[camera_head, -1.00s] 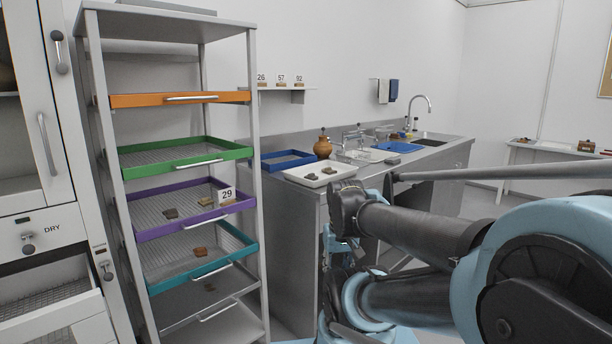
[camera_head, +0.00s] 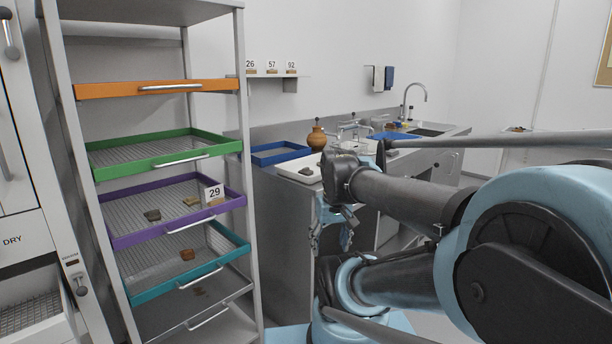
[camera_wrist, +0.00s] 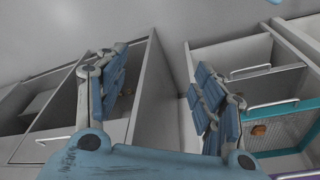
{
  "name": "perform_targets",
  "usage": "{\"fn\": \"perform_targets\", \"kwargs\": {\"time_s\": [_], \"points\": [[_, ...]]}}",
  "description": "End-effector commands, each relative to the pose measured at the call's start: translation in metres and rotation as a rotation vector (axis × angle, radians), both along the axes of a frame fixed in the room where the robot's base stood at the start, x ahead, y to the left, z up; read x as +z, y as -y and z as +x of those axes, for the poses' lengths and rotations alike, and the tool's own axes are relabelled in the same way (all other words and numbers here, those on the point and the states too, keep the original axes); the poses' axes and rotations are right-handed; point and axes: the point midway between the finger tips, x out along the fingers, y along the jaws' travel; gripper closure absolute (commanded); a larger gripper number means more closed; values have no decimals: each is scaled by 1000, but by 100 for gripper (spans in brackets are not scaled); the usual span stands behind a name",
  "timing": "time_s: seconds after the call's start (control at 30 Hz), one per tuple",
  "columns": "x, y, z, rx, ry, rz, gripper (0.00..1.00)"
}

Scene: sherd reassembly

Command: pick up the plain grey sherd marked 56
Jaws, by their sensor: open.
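No marking 56 is readable on any sherd, so I cannot tell which one it is. A dark grey sherd (camera_head: 152,215) and a tan sherd (camera_head: 191,201) lie in the purple tray (camera_head: 118,243). Another grey sherd (camera_head: 306,171) lies in the white tray (camera_head: 287,172) on the counter, partly hidden by my arm. My gripper (camera_head: 331,236) hangs in front of the counter, apart from all sherds. In the wrist view my gripper (camera_wrist: 160,92) is open and empty, its two blue-padded fingers spread.
The rack also holds orange (camera_head: 150,89), green (camera_head: 167,161) and teal (camera_head: 190,284) trays. A reddish sherd (camera_head: 187,254) lies in the teal one. A label 29 (camera_head: 214,193) stands on the purple tray. A blue tray (camera_head: 283,155) and a jar (camera_head: 317,138) stand on the counter.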

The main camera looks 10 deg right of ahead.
Motion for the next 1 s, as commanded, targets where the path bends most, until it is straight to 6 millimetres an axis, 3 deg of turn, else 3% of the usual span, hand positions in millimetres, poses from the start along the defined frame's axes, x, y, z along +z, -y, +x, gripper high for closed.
{"fn": "perform_targets", "kwargs": {"time_s": [0.2, 0.5, 0.8, 1.0], "points": [[70, -1, 62, 101, 8, 10, 37], [151, 3, 156, 249, 26, 23, 37], [213, 15, 257, 396, 55, 32, 37], [242, 26, 321, 486, 76, 36, 37]]}}
